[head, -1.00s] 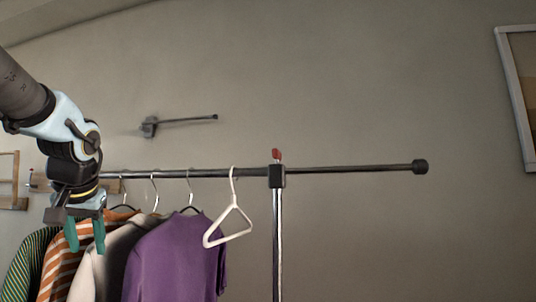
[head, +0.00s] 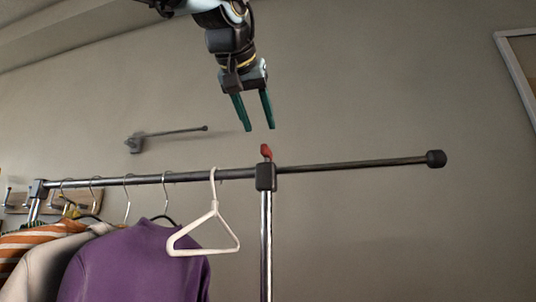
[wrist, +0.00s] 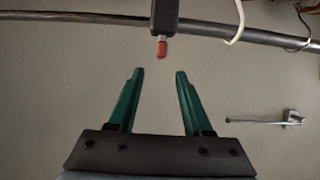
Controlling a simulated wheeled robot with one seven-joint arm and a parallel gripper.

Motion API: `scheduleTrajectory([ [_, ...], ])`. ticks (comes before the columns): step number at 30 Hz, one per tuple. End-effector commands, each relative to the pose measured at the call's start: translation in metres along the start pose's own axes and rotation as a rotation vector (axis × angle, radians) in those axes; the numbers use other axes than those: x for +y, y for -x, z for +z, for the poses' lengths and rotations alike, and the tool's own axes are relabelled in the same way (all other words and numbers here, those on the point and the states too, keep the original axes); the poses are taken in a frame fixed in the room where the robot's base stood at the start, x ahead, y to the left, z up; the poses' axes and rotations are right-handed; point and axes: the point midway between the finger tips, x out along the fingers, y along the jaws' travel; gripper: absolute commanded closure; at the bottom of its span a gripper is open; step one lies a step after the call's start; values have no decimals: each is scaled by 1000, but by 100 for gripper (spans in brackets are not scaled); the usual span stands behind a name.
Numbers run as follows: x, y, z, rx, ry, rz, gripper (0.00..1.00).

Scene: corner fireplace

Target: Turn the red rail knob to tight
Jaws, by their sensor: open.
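The red rail knob (head: 266,151) sits on top of the black joint block (head: 265,177) where the rail meets the upright post. In the wrist view the red knob (wrist: 162,49) shows just beyond and between the fingertips, apart from them. My gripper (head: 259,130) is above the knob in the head view, pointing down, with its two green fingers open and nothing between them. The fingers also show in the wrist view (wrist: 158,72). Any marking for tight cannot be made out.
The rail (head: 350,164) runs across to a black end cap (head: 436,159). An empty white hanger (head: 213,232) hangs just left of the post, beside a purple shirt (head: 135,265) and other clothes. A wall-mounted rod (head: 170,133) is behind. The space right of the post is clear.

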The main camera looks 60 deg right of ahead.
Motion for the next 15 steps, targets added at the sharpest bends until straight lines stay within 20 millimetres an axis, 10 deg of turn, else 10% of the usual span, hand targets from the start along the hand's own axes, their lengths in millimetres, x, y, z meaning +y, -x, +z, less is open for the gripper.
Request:
scheduleTrajectory([
  [15, -1, -82, 0, -3, 0, -2, 50],
])
